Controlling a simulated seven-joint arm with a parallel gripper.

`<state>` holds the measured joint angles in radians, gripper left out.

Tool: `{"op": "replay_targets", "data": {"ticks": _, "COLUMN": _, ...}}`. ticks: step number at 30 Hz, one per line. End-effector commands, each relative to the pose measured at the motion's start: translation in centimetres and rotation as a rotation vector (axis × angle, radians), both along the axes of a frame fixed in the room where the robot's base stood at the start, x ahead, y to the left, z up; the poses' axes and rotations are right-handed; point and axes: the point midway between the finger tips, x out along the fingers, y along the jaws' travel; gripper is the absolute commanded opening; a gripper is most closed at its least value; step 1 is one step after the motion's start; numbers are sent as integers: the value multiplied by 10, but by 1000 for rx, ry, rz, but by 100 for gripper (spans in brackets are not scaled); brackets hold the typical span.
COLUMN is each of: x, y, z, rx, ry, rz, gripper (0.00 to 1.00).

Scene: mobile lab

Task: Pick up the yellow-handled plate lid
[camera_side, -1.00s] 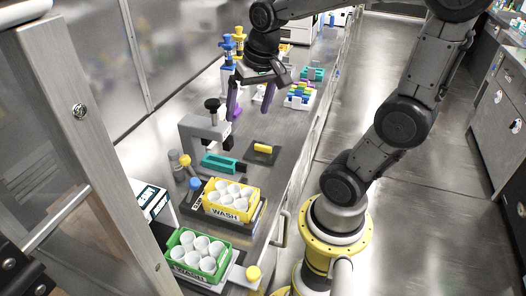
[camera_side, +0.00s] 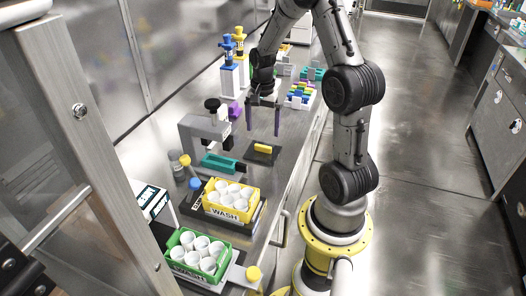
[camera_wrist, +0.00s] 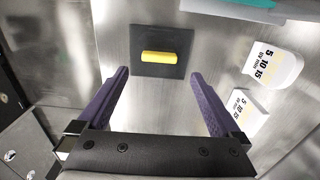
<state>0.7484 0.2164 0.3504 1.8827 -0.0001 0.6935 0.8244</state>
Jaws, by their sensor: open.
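The plate lid (camera_side: 271,156) is a dark flat square with a yellow bar handle (camera_side: 262,148) on top. It lies on the metal bench, right of the teal piece. In the wrist view the lid (camera_wrist: 141,68) and its yellow handle (camera_wrist: 166,57) show ahead of the fingers, near the top middle. My gripper (camera_side: 263,133) has two purple fingers pointing down, spread apart and empty. It is above the bench, behind the lid in the side view. In the wrist view my gripper (camera_wrist: 166,76) shows its fingers wide apart, with nothing between the tips.
A grey device (camera_side: 205,130) with a teal piece (camera_side: 219,165) stands left of the lid. Yellow (camera_side: 225,215) and green (camera_side: 190,269) wash racks of white cups are in front. Colourful racks (camera_side: 300,96) and blue- and yellow-topped dispensers (camera_side: 232,75) stand behind.

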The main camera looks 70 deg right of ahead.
Motion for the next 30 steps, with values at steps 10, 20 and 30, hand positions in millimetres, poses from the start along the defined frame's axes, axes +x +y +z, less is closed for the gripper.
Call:
{"op": "replay_targets", "data": {"ticks": 10, "x": -1, "y": 2, "z": -30, "rx": 3, "ry": 3, "rz": 2, "gripper": 100}}
{"op": "replay_targets", "data": {"ticks": 20, "x": -1, "y": 2, "z": -67, "rx": 0, "ry": 0, "rz": 2, "gripper": 100}}
{"op": "replay_targets", "data": {"ticks": 30, "x": -1, "y": 2, "z": -68, "rx": -1, "ry": -1, "rz": 2, "gripper": 82}}
